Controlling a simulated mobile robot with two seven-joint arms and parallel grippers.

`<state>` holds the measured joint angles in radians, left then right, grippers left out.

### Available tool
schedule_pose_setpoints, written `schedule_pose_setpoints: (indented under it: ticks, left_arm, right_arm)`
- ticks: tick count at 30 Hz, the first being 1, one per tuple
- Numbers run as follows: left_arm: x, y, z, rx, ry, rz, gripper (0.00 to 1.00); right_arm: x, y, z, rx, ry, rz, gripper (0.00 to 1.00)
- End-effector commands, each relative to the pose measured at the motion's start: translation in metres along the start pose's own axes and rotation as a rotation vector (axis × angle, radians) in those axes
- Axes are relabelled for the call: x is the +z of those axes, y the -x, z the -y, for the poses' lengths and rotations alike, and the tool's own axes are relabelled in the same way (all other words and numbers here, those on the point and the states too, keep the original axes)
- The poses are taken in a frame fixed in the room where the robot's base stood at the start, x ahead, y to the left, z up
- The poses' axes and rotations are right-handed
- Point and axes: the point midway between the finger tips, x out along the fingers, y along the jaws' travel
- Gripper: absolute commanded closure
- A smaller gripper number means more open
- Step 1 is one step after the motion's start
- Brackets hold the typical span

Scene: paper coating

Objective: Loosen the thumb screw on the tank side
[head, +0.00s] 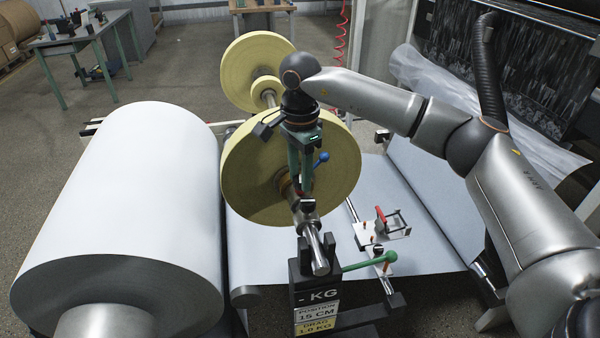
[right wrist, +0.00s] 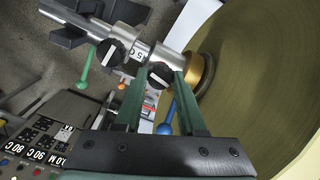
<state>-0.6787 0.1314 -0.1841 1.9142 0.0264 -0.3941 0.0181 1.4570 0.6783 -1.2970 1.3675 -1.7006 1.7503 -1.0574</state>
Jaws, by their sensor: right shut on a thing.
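A steel shaft (head: 317,250) carries the yellow roll and has collars with thumb screws. In the right wrist view, a black thumb screw (right wrist: 160,75) with a white line sits on the collar nearest the roll. My right gripper's green fingers (right wrist: 161,82) are shut on this screw, one on each side; the gripper also shows over the shaft in the head view (head: 302,192). A second black thumb screw (right wrist: 110,52) with a white line sits farther out along the shaft, apart from the fingers. I cannot make out a tank. My left gripper is not in view.
The yellow roll (head: 248,185) stands right behind my right gripper. A large white roll (head: 135,190) lies at left. A green lever (head: 370,261), a blue-knobbed lever (head: 321,158) and a red-handled clamp (head: 382,217) are close by. A black stand (head: 312,275) holds the shaft's near end.

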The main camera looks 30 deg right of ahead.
Motion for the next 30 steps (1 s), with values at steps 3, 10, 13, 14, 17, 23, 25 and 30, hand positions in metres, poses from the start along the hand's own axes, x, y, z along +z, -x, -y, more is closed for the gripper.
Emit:
schedule_pose_setpoints:
  ticks: [3,10,13,14,17,23,25,30]
  left_arm:
    - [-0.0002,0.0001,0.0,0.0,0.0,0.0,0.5]
    - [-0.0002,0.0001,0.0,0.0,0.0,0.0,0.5]
    - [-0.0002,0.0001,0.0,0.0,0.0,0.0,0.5]
    - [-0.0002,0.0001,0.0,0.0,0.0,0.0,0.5]
    - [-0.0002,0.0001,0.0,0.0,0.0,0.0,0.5]
    - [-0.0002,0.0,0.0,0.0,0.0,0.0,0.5]
    - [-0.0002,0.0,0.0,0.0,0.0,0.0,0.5]
    - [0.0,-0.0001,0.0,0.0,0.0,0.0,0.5]
  right_arm:
    - [0.0002,0.0013,0.0006,-0.004,0.009,0.002,1.0]
    - [0.0003,0.0013,0.0006,-0.004,0.01,0.002,1.0]
    - [0.0003,0.0013,0.0006,-0.004,0.01,0.002,1.0]
    - [0.0003,0.0013,0.0006,-0.004,0.01,0.003,0.6]
    - [0.0002,0.0012,0.0005,-0.003,0.009,0.002,0.49]
    - [0.0001,0.0006,0.0003,-0.001,0.009,0.001,0.31]
    - [0.0001,0.0004,0.0002,-0.001,0.009,0.001,0.31]
    - [0.0001,0.002,0.0003,-0.001,0.009,0.001,0.31]
